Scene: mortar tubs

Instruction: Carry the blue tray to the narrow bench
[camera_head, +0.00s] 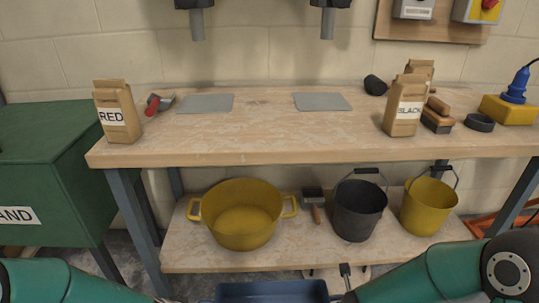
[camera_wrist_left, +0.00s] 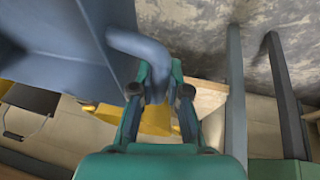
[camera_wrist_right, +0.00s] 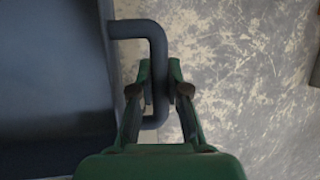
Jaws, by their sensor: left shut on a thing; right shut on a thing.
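The blue tray (camera_head: 270,291) shows at the bottom edge of the head view, low in front of me, with most of it cut off. In the left wrist view its side (camera_wrist_left: 60,40) and a bent handle are seen; my left gripper (camera_wrist_left: 160,80) is shut on that handle. In the right wrist view the tray (camera_wrist_right: 50,75) is at the left, and my right gripper (camera_wrist_right: 160,88) is shut on its other handle. A wooden bench (camera_head: 260,143) stands ahead; I cannot tell whether it is the narrow bench.
The bench holds a RED bag (camera_head: 117,112), a BLACK bag (camera_head: 404,105), two grey plates and tools; its middle front is clear. Its lower shelf holds a yellow tub (camera_head: 243,215), a black bucket (camera_head: 359,210) and a yellow bucket (camera_head: 428,206). A green SAND bin (camera_head: 45,165) stands left.

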